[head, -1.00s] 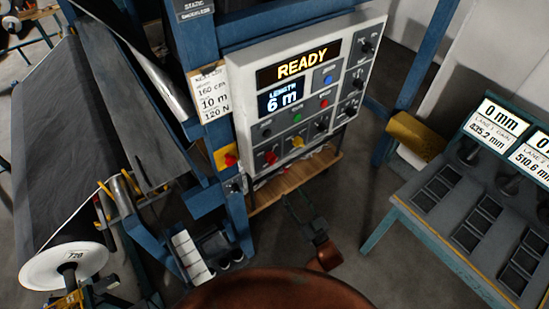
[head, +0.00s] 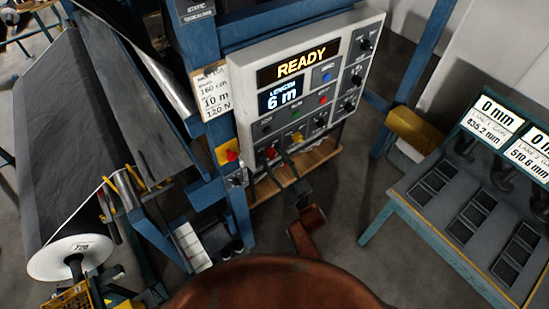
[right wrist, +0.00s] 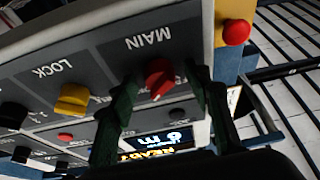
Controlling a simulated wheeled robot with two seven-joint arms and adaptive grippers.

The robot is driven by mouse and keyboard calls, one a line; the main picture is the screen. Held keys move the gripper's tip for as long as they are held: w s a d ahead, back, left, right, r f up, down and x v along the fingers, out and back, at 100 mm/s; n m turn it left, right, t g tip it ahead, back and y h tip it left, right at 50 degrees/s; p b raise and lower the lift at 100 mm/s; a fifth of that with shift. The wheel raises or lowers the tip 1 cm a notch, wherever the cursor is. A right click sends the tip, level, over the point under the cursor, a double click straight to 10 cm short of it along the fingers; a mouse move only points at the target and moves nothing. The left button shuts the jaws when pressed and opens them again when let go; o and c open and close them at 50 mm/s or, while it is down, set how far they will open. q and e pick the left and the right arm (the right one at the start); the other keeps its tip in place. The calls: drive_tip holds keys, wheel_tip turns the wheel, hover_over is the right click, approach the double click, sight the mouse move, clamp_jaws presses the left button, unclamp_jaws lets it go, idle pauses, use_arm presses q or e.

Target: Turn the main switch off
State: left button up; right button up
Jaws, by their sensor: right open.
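The main switch is a red knob (head: 270,153) at the lower left of the grey control panel (head: 376,32). In the right wrist view the red knob (right wrist: 159,77) sits beside the label MAIN. My right gripper (head: 284,163) is open at the panel's lower edge. In the right wrist view its two dark fingers (right wrist: 162,84) stand on either side of the red knob, with a gap around it. I cannot tell whether either finger touches it. My left gripper is not in view.
A yellow LOCK knob (right wrist: 72,99) is beside the main switch. A red button on a yellow plate (head: 231,155) is on the blue post left of the panel. The display (head: 299,65) reads READY. A bench with screens (head: 470,200) stands right.

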drive_tip(key=shift+c, duration=0.5)
drive_tip(key=c, duration=1.1)
drive_tip(key=shift+o, duration=0.2)
